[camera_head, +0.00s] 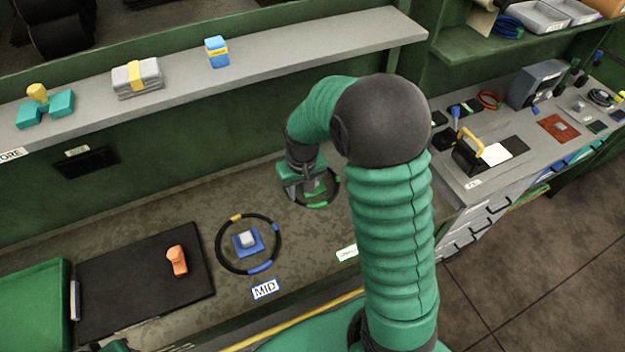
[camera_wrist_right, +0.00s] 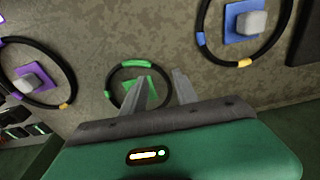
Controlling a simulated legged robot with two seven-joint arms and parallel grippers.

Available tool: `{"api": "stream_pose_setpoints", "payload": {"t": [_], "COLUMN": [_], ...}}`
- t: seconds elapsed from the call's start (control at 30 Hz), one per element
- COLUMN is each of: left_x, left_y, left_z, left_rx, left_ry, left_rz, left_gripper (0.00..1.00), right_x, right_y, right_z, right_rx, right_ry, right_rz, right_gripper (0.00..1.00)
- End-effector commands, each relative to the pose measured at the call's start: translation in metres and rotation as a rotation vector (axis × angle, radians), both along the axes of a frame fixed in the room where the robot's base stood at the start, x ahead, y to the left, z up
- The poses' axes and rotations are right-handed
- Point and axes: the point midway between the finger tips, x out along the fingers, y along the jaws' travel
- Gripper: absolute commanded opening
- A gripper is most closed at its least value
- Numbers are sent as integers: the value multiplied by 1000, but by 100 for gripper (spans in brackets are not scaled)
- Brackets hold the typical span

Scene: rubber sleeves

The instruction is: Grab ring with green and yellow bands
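A black ring with green bands (camera_wrist_right: 133,64) lies on the worktop around a green block (camera_wrist_right: 131,92); I see no yellow band on it, and part of it is hidden. In the head view its green band (camera_head: 317,205) shows beneath my right gripper (camera_head: 303,188).
A black ring with blue and yellow bands (camera_head: 262,267) lies around a blue block left of the gripper. A ring with purple and yellow bands (camera_wrist_right: 63,106) lies on the other side. A black mat (camera_head: 120,290) holds an orange piece (camera_head: 176,261). A grey shelf (camera_head: 290,45) runs behind.

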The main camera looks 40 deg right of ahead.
Motion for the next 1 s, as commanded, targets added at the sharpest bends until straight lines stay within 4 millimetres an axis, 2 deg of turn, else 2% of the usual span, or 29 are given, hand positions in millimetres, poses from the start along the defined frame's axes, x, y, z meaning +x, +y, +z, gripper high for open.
{"api": "stream_pose_setpoints", "payload": {"t": [0.03,0.2,0.3,0.37,0.43,0.57,0.77,0.9,1.0], "left_x": [0,0,0,0,0,0,0,0,0], "left_y": [0,0,0,0,0,0,0,0,0], "left_z": [10,28,36,37,39,45,67,68,67], "left_rx": [0,0,0,0,0,0,0,0,0], "left_ry": [0,0,0,0,0,0,0,0,0], "left_rz": [0,0,0,0,0,0,0,0,0], "left_gripper": [36,36,36,36,36,36,36,36,36], "right_x": [5,12,8,6,5,5,2,3,3], "right_y": [-22,-99,-137,-151,-156,-154,-145,-148,-148], "right_z": [5,3,-1,-4,-10,-27,-58,-79,-82], "right_rx": [4,25,39,44,48,47,48,46,46], "right_ry": [14,64,89,98,103,104,106,101,99], "right_rz": [-43,-180,-246,-268,-277,-276,-275,-276,-276], "right_gripper": [35,35,35,35,35,35,35,35,35]}}
